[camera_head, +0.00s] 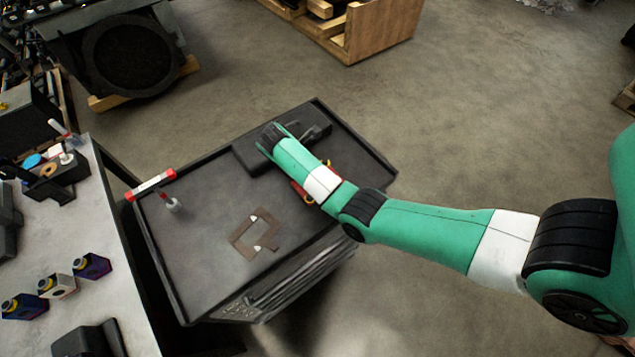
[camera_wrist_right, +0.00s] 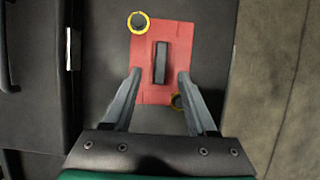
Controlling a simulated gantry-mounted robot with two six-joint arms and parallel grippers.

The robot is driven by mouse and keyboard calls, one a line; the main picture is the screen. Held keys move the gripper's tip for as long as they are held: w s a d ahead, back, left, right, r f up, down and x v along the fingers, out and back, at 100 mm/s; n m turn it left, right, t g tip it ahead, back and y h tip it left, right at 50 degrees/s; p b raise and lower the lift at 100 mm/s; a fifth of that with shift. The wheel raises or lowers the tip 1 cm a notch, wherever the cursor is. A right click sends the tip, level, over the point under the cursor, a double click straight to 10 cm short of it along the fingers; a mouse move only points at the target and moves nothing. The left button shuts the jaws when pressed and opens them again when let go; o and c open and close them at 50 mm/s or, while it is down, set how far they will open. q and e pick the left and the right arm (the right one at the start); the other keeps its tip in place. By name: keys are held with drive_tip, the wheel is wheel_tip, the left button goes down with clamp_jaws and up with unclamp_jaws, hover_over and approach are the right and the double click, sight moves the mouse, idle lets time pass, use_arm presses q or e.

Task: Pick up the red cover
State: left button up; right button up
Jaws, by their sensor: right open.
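The red cover (camera_wrist_right: 180,45) is a flat red plate lying on the dark cart top. A dark upright handle (camera_wrist_right: 160,62) stands at its middle, and yellow rings (camera_wrist_right: 139,22) sit at two opposite corners. In the head view only a bit of the red cover (camera_head: 301,194) shows past my right arm. My right gripper (camera_wrist_right: 160,74) is open above the cover, with its fingertips on either side of the handle and apart from it. In the head view my arm hides this gripper. My left gripper is in neither view.
A grey bench (camera_head: 105,220) with several small boxes stands at left.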

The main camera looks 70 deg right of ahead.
drive_tip(key=x, duration=0.4)
drive_tip(key=shift+a, duration=0.1)
clamp_jaws()
idle(1.2)
